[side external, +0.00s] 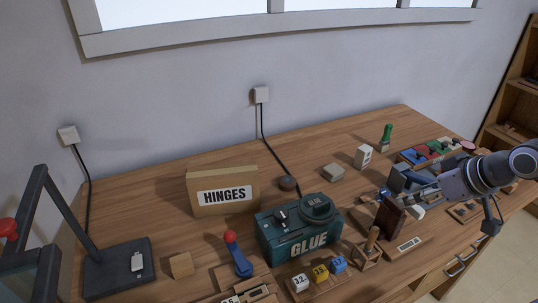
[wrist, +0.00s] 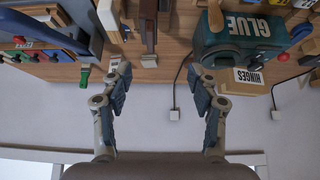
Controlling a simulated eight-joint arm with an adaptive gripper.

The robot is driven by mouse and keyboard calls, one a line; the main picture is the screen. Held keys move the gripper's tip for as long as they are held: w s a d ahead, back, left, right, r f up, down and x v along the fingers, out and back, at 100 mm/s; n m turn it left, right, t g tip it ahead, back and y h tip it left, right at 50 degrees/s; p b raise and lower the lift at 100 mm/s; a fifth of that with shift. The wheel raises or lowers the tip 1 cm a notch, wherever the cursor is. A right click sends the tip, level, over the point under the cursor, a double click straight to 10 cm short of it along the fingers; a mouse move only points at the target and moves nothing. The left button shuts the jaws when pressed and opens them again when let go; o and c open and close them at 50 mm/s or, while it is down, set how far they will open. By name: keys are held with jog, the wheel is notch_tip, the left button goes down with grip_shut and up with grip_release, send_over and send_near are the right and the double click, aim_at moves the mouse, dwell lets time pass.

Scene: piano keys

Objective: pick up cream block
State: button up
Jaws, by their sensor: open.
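A small cream block (side external: 332,172) lies flat on the wooden table behind the glue box in the side external view. What looks like the same cream block (wrist: 149,61) shows in the wrist view, just beyond and between my fingertips. My gripper (side external: 397,182) is at the right in the side external view, apart from the block, and its fingertips are partly hard to make out there. In the wrist view my gripper (wrist: 163,76) has its two fingers spread wide with nothing between them.
A teal glue box (side external: 300,228) and a hinges box (side external: 222,190) stand left of the block. A white marked block (side external: 363,156) and a green-handled item (side external: 386,138) stand to its right. The back table is mostly clear.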

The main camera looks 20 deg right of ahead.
jog(key=w+d+n+g+h, duration=0.1)
jog(key=w+d+n+h, duration=0.2)
jog(key=w+n, duration=0.45)
jog(key=w+d+n+g+h, duration=0.2)
jog(key=w+d+n+h, duration=0.15)
jog(key=w, duration=0.65)
jog(key=n+g+h, duration=0.1)
jog(key=n+h, duration=0.6)
jog(key=n, duration=0.2)
send_near(360, 153)
jog(key=shift+w+d+y, duration=0.2)
jog(key=shift+d+y, duration=0.05)
jog(key=shift+d, duration=0.55)
jog(key=shift+d+f+n, duration=0.25)
jog(key=shift+n, duration=0.05)
jog(key=x, duration=1)
jog(key=shift+d, duration=0.2)
jog(key=c, duration=1.3)
